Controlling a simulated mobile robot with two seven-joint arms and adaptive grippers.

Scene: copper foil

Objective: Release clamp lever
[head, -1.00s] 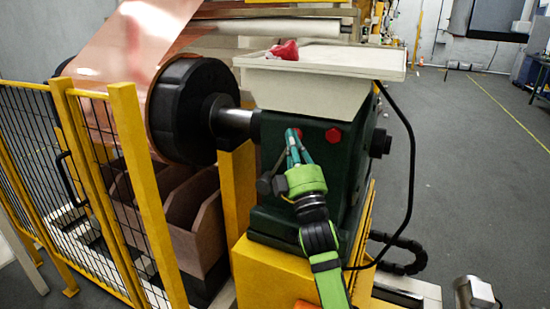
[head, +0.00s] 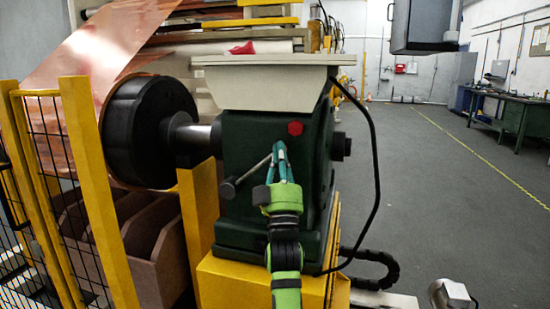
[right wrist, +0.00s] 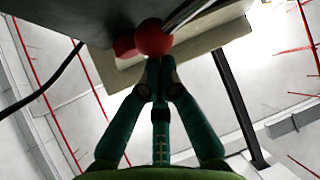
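The clamp lever is a thin rod (head: 252,170) on the front of the dark green machine housing (head: 247,130). Its black hub (head: 228,188) is at the lower left, and the rod slants up and right from there. In the right wrist view the lever's red ball knob (right wrist: 153,38) sits right at the fingertips. In the head view the fingers hide it. My right gripper (head: 279,145), with teal fingers, has its tips together against or just beside the ball, not around it (right wrist: 157,64). My left gripper is out of view.
A red hexagonal bolt head (head: 295,127) is just right of the fingertips. A pale tray (head: 270,80) overhangs above. A black cable (head: 376,170) loops at the right. A black roller (head: 150,130) with copper foil and a yellow fence (head: 95,190) stand left.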

